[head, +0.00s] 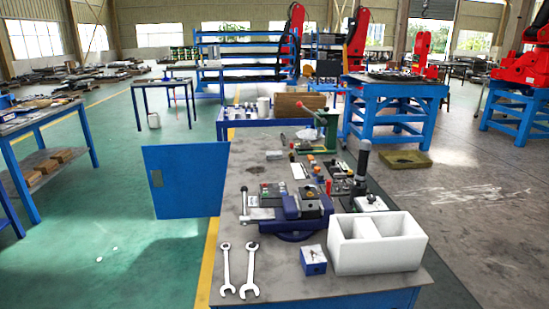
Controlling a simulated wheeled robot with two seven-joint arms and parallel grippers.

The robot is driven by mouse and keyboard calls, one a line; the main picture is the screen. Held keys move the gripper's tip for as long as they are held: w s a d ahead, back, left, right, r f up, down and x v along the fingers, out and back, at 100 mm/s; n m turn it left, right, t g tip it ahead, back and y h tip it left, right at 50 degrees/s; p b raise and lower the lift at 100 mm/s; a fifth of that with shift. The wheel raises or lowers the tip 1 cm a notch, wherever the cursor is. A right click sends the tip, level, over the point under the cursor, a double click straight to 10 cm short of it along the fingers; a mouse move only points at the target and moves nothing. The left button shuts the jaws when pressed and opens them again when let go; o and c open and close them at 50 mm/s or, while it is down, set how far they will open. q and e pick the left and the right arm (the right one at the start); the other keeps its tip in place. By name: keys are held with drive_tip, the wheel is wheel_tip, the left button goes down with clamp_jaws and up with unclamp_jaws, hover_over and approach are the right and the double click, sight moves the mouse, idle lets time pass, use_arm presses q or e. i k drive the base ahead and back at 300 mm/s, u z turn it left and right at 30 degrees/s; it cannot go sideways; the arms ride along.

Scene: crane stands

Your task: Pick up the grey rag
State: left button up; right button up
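A small pale grey, crumpled-looking shape (306,134) lies toward the far end of the grey workbench (285,278), beside a green tool with a red lever (328,128). It may be the grey rag, but it is too small to tell for sure. No other rag is clear on the bench. Neither of my grippers is in view.
On the bench are a blue vise (290,210), two wrenches (238,270), a small blue block (313,260), a white two-compartment box (378,245), a black-handled tool (362,170) and several small parts. A blue cabinet door (186,182) stands open at left.

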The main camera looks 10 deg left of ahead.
sight(270, 156)
drive_tip(key=k, duration=0.5)
drive_tip(key=u, duration=1.55)
drive_tip(key=i, duration=6.35)
drive_tip(key=z, duration=4.4)
